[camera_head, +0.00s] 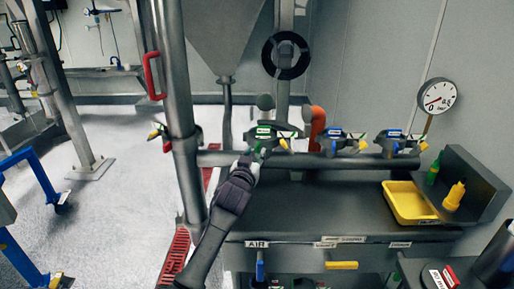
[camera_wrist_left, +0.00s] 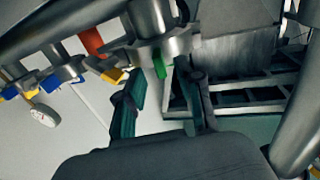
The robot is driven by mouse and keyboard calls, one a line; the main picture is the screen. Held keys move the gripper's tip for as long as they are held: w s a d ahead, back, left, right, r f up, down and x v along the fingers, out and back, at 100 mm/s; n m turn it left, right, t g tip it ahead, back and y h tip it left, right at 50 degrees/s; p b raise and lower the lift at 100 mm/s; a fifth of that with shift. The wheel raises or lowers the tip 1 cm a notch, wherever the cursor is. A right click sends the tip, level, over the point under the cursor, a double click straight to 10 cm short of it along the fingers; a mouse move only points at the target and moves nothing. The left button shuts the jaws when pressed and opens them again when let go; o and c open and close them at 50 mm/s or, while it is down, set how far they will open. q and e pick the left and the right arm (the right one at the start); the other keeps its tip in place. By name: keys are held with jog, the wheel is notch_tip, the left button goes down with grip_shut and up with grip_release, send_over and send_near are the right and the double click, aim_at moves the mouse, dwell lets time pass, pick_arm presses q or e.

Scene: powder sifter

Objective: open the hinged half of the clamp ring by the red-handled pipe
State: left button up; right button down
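A grey vertical pipe (camera_head: 180,100) with a red handle (camera_head: 152,76) stands left of centre in the head view. A clamp ring (camera_head: 272,134) with green and yellow parts sits right of this pipe, above the dark bench. It also shows in the left wrist view (camera_wrist_left: 163,44), with a green tab (camera_wrist_left: 159,68) hanging from it. My left gripper (camera_head: 257,157) is just below this ring. In the left wrist view its two fingers (camera_wrist_left: 160,88) are apart, with the green tab between or just beyond their tips. Whether they touch it cannot be told. My right gripper is not in view.
Two more clamps with blue and yellow parts (camera_head: 345,141) (camera_head: 400,141) stand to the right. An orange pipe (camera_head: 317,124) rises beside the green clamp. A yellow tray (camera_head: 408,203) lies on the bench (camera_head: 330,205).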

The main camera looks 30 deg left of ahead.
aim_at(257, 150)
pick_arm(q)
jog(key=shift+x, duration=1.65)
grip_shut()
